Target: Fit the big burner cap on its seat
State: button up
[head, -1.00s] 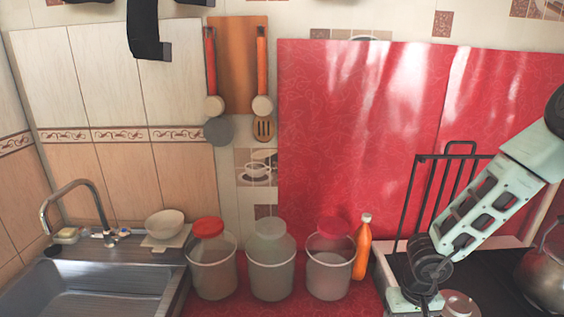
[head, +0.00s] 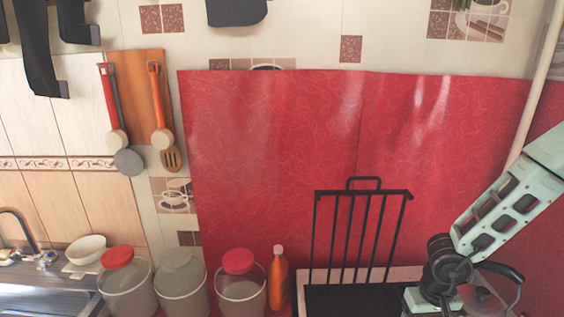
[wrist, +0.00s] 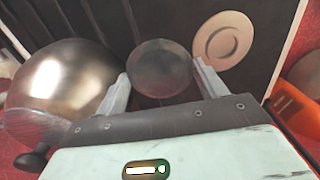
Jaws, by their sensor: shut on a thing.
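My gripper (wrist: 162,84) is shut on a dark round disc, the big burner cap (wrist: 160,66), in the wrist view. The cap sits between the two fingers, seen from above, over the black stove top (wrist: 188,20). A pale round piece with a raised inner ring (wrist: 224,40) lies on the stove top just beyond the right finger. It looks like a burner seat, but I cannot tell for sure. How high the cap is above the stove is unclear. In the head view my arm reaches down at the lower right, and the fingers and cap are out of sight.
A shiny kettle (wrist: 68,80) stands close to the left finger. An orange bottle (wrist: 294,108) is at the right, also beside the stove in the head view (head: 278,280). A black raised grate (head: 362,235) stands at the stove's back. Several tubs (head: 180,285) line the counter.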

jog(key=shift+a, duration=0.1)
dwell(0.4)
jog(key=shift+a+r+p, duration=0.1)
jog(key=shift+a+p, duration=0.2)
jog(key=shift+p, duration=0.05)
jog(key=w+a+f+n+p, duration=0.1)
jog(key=w+a+n+p, duration=0.2)
jog(key=a+p, duration=0.65)
jog(key=f+b, duration=0.2)
jog(key=a+f+b, duration=0.1)
jog(key=b, duration=0.1)
jog(key=f+b, duration=0.2)
jog(key=b, duration=0.1)
jog(key=shift+s+a+f, duration=0.15)
jog(key=shift+a+f, duration=0.2)
jog(key=shift+a, duration=0.05)
jog(key=shift+f, duration=0.65)
jog(key=shift+p, duration=0.45)
dwell(0.4)
jog(key=shift+f+p, duration=0.45)
dwell(2.1)
